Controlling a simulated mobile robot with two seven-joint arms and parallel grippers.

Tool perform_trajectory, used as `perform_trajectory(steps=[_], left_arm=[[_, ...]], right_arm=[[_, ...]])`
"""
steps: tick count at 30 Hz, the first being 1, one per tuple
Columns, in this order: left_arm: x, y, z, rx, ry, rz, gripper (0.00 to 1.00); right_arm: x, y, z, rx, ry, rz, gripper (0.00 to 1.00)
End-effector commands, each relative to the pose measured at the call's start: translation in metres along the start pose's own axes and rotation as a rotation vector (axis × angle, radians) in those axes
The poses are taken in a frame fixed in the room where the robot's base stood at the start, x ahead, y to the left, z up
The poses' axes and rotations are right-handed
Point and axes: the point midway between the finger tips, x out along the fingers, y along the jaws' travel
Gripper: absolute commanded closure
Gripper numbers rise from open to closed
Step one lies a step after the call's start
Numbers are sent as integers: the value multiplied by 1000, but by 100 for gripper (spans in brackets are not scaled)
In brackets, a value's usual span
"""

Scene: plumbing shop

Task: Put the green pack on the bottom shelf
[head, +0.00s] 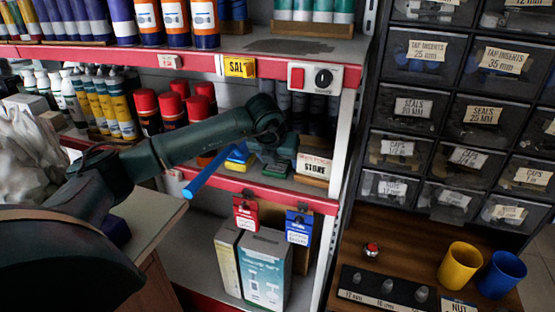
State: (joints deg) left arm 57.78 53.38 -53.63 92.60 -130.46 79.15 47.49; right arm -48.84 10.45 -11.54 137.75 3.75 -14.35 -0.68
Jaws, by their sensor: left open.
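My left arm reaches across the middle shelf from the left. Its dark green gripper (274,154) is at the shelf's right part, pointing down and open. A green item (279,170), which looks like the green pack, lies on the middle shelf (222,184) directly under the gripper. The gripper covers much of it, and I cannot tell whether the fingers touch it. A blue and yellow item (238,155) lies just left of it. The bottom shelf (192,262) is below, with white and teal boxes (266,268) on its right side. My right gripper is not in view.
A blue rod (212,160) sticks out over the middle shelf's front edge. Red and blue tags (299,227) hang below that edge. Red-capped cans (172,110) stand to the left. The bottom shelf looks clear left of the boxes. A drawer cabinet (408,105) stands right.

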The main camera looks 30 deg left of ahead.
Motion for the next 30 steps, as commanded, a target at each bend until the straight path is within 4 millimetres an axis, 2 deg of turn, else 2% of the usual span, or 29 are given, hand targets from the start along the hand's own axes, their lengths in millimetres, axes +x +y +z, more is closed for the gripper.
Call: perform_trajectory(steps=[5, 9, 21, 25, 30], left_arm=[[-11, 0, 2, 1, -2, 0, 33], [-36, 0, 0, 3, -3, 0, 33], [-74, 1, -74, 4, 0, 1, 33], [-84, 0, -91, 2, 0, 1, 33], [-91, 0, -101, 1, 0, 0, 33]], right_arm=[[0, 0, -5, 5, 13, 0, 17], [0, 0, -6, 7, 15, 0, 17], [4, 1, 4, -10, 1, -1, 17], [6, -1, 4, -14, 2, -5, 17], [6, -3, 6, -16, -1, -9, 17]])
